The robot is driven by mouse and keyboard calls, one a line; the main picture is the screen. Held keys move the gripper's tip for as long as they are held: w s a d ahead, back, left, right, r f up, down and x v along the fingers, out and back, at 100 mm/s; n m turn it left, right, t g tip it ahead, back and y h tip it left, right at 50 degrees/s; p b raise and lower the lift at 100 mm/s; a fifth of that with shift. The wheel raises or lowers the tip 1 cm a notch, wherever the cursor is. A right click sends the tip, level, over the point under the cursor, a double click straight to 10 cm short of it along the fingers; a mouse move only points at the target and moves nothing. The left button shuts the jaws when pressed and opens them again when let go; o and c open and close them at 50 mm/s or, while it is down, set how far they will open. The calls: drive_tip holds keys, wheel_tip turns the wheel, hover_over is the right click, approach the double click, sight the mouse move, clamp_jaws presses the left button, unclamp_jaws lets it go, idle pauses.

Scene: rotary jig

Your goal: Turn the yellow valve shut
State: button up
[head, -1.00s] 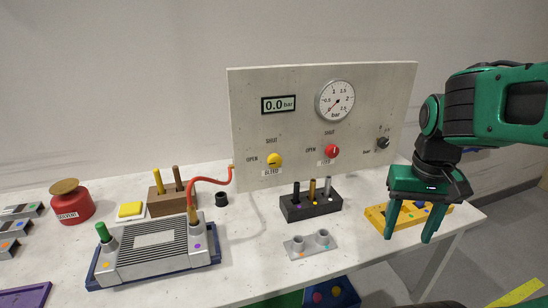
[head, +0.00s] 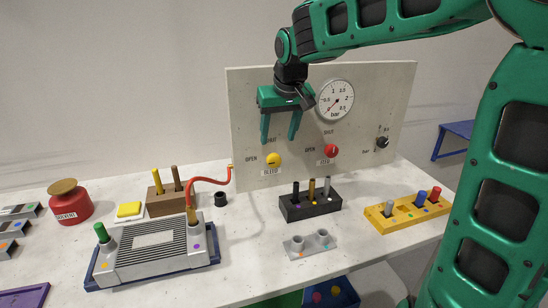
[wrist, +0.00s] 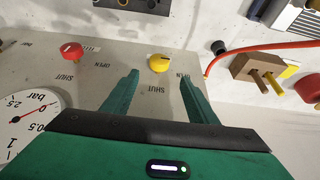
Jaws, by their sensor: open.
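The yellow valve (head: 273,160) is a round knob on the upright grey panel (head: 350,112), above a label reading BLEED, with OPEN marked to its left and SHUT above it. In the wrist view the yellow valve (wrist: 160,63) lies beyond and between my two fingertips, with a dark mark on its face. My gripper (head: 279,141) is open and empty in front of the panel, its fingers pointing down just above the yellow valve. In the wrist view my gripper (wrist: 158,80) shows both green fingers spread apart. I see no contact with the knob.
A red valve (head: 332,151) sits to the right on the panel, with a gauge (head: 335,100) above it. A red hose (head: 212,181) runs to the panel's lower left edge. A black block (head: 311,206) with several pegs stands below the panel.

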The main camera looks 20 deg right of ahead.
sight(275, 156)
drive_tip(key=x, duration=1)
drive_tip(key=shift+c, duration=0.7)
drive_tip(key=c, duration=0.9)
